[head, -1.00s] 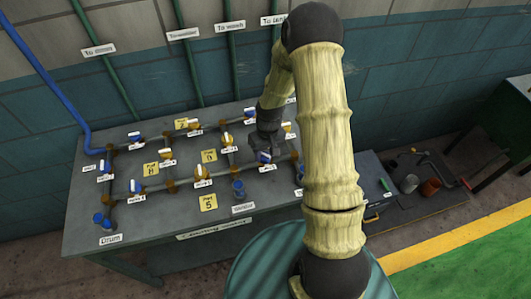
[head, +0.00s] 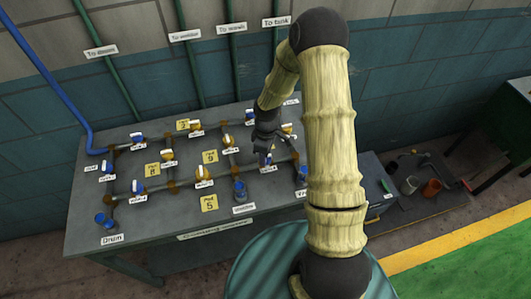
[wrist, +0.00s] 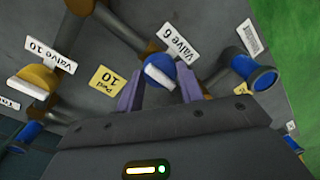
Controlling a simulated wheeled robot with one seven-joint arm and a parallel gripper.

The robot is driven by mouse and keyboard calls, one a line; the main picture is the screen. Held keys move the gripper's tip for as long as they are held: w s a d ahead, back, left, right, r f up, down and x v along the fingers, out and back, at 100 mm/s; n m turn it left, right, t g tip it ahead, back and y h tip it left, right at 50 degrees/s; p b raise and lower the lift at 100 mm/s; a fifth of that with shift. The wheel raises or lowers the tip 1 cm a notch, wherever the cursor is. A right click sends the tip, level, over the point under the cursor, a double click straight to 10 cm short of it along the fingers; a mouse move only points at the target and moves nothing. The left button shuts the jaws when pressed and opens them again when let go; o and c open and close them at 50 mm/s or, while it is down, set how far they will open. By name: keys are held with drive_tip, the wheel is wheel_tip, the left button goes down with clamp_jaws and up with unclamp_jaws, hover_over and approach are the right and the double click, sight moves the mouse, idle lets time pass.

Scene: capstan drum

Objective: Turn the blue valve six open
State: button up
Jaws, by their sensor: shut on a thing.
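Valve six is a blue knob (wrist: 161,66) with a white bar across it, beside its "Valve 6" label (wrist: 178,42) in the wrist view. The bar slants down to the right, roughly along the pipe behind it. My gripper (wrist: 159,80) has its two purple fingers on either side of the knob, shut on it. In the head view my gripper (head: 265,146) reaches down over the right part of the pipework, and the blue valve (head: 263,161) shows only partly beneath it.
A yellow valve (wrist: 37,78) labelled "Valve 10" lies to the left in the wrist view. A blue-ended pipe stub (wrist: 262,78) stands to the right. The pipework is mounted on a grey table (head: 160,236), with several other blue and yellow valves close by.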

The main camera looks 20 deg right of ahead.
idle(0.5)
drive_tip(key=o, duration=1)
wheel_tip(320, 180, up, 17)
drive_tip(key=w+b, duration=0.1)
drive_tip(key=b, duration=0.1)
drive_tip(key=shift+d+r, duration=0.2)
drive_tip(key=shift+d, duration=0.2)
drive_tip(key=shift+w, duration=0.1)
drive_tip(key=s+r+m+t, duration=0.2)
drive_tip(key=s+m+t, duration=0.1)
drive_tip(key=s+m, duration=0.8)
drive_tip(key=s, duration=0.5)
drive_tip(key=shift+a, duration=0.35)
